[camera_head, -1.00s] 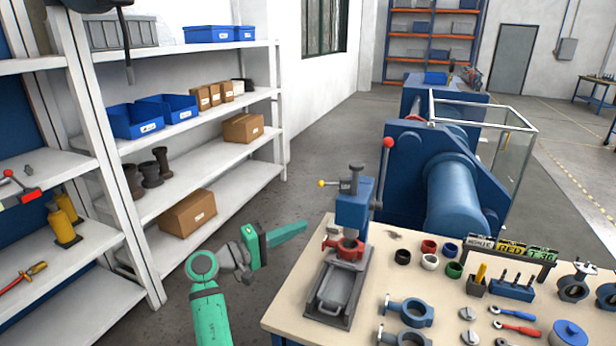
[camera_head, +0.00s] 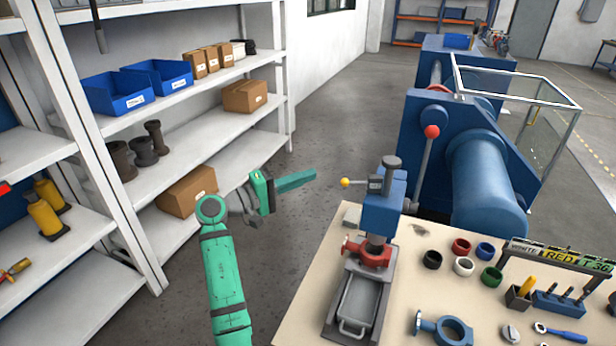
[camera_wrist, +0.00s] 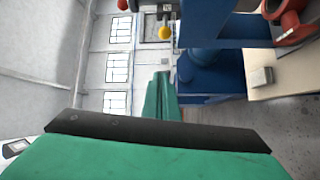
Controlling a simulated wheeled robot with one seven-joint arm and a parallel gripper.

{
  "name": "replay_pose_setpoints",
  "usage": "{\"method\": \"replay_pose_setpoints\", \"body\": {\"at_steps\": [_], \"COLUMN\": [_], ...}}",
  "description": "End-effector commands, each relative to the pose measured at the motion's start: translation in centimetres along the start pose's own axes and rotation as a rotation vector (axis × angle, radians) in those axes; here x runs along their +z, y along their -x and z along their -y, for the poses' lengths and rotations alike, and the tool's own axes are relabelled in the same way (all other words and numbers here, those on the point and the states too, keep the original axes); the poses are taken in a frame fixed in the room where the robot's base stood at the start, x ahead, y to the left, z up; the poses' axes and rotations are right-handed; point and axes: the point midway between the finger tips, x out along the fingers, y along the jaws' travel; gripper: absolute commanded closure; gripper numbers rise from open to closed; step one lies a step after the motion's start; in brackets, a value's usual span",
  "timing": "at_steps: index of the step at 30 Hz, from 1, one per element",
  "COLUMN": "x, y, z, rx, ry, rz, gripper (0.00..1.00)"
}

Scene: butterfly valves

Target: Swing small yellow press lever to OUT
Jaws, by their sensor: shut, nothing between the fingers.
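The small yellow press lever (camera_head: 345,182) is a yellow ball on a short rod. It sticks out to the left from the head of the blue bench press (camera_head: 382,215). In the wrist view the yellow ball (camera_wrist: 165,33) shows at the top, beyond the fingertips. My gripper (camera_head: 314,175) is green, shut and empty. It is left of the yellow ball, pointing right towards it, with a visible gap. In the wrist view its closed fingers (camera_wrist: 162,76) point up towards the ball. I cannot read any OUT mark.
The workbench (camera_head: 300,325) holds the press, a red valve part (camera_head: 367,251) under its ram, a metal tray (camera_head: 357,305) and several coloured rings. A large blue machine with a red-knobbed lever (camera_head: 432,131) stands behind. White shelves (camera_head: 200,130) stand at left.

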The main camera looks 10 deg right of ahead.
Motion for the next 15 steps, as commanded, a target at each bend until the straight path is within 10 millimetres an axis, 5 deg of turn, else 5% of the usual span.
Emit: {"method": "replay_pose_setpoints", "body": {"at_steps": [9,15], "x": [0.2,0.8], "y": [-5.9,-7.8], "z": [0.0,0.2], "rx": [-0.001,0.0], "ry": [0.0,0.001], "rz": [0.004,0.003], "gripper": [1.0,1.0]}}
